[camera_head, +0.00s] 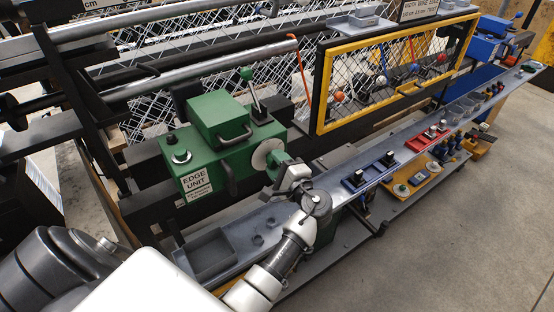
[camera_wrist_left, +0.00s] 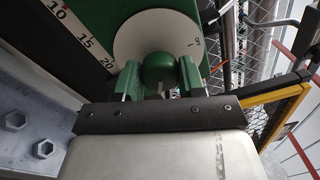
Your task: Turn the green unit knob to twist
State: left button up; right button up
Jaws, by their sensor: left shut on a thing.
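The green edge unit (camera_head: 212,150) stands on a dark rail left of centre in the head view. A pale round dial (camera_head: 266,153) is on its right side, with a green knob at its middle. In the left wrist view the dial (camera_wrist_left: 138,38) lies behind the rounded green knob (camera_wrist_left: 158,69). My left gripper (camera_head: 279,164) reaches the knob from the front right and is shut on it. In the left wrist view the fingers of the gripper (camera_wrist_left: 158,82) stand on both sides of the knob. The gripper hides part of the knob and dial. My right gripper is out of view.
A grey tray (camera_head: 207,254) sits below the unit. A long metal shelf (camera_head: 335,189) with blue and red switch plates runs to the right. A yellow-framed mesh guard (camera_head: 318,105) stands behind. A green-tipped lever (camera_head: 249,87) rises beside the unit. Open floor (camera_head: 480,220) is at right.

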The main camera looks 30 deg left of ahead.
pick_arm(q)
jog(key=shift+r+m, duration=0.1)
jog(key=shift+m, duration=0.3)
jog(key=o, duration=0.9)
